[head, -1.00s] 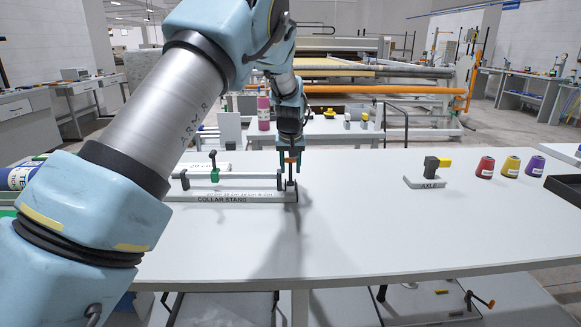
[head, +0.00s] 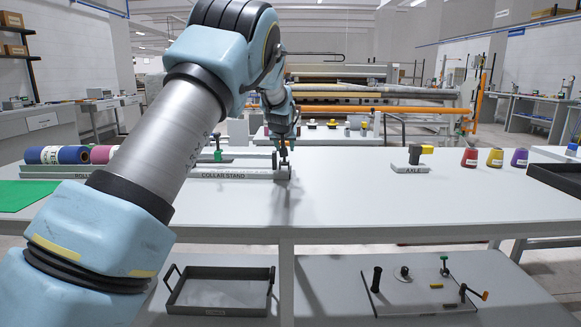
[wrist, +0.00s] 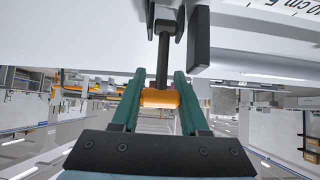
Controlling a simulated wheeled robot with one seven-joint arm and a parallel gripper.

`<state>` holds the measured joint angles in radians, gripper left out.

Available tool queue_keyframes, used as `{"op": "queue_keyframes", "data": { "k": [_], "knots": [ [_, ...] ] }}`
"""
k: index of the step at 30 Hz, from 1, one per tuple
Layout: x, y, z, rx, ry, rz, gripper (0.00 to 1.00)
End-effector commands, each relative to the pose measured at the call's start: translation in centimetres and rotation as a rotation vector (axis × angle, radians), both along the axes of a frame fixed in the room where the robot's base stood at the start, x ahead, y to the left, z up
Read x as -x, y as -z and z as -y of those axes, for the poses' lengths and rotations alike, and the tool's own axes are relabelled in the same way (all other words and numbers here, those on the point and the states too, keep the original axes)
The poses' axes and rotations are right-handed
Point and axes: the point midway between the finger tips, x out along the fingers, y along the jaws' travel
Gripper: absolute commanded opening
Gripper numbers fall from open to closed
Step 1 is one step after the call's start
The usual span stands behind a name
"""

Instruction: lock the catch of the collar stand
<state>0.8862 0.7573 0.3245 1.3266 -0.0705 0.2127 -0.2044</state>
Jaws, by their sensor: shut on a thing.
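The collar stand (head: 222,174) is a long grey base with its name on the front, lying on the white table. Its black catch lever (head: 284,160) stands at the right end. My gripper (head: 284,148) is above that end, fingers pointing down. In the wrist view, the green fingers of my gripper (wrist: 158,98) are shut on the orange grip (wrist: 158,97) at the end of the black lever (wrist: 163,62). The lever joins a dark bracket (wrist: 165,22). A green-topped post (head: 217,147) rises left of my gripper. My arm hides part of the stand's left end.
The grey axle block (head: 414,166), several coloured cones (head: 495,158) and a black tray (head: 555,182) are at the right. Rolls (head: 58,155) lie at the left. The table front is clear. A lower shelf holds another tray (head: 220,291).

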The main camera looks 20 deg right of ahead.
Motion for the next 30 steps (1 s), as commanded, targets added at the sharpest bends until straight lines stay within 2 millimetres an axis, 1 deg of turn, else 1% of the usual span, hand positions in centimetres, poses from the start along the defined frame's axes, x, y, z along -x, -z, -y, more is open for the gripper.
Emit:
{"op": "queue_keyframes", "data": {
  "k": [1,5,18,30],
  "knots": [
    [-0.1,0.9,-0.1,0.015,0.001,0.030,0.00],
    [0.0,0.8,-0.2,0.055,0.001,0.105,0.00],
    [1.3,0.4,-0.9,0.181,0.002,0.343,0.00],
    [2.0,-0.1,-1.4,0.250,0.000,0.474,0.00]
  ]
}}
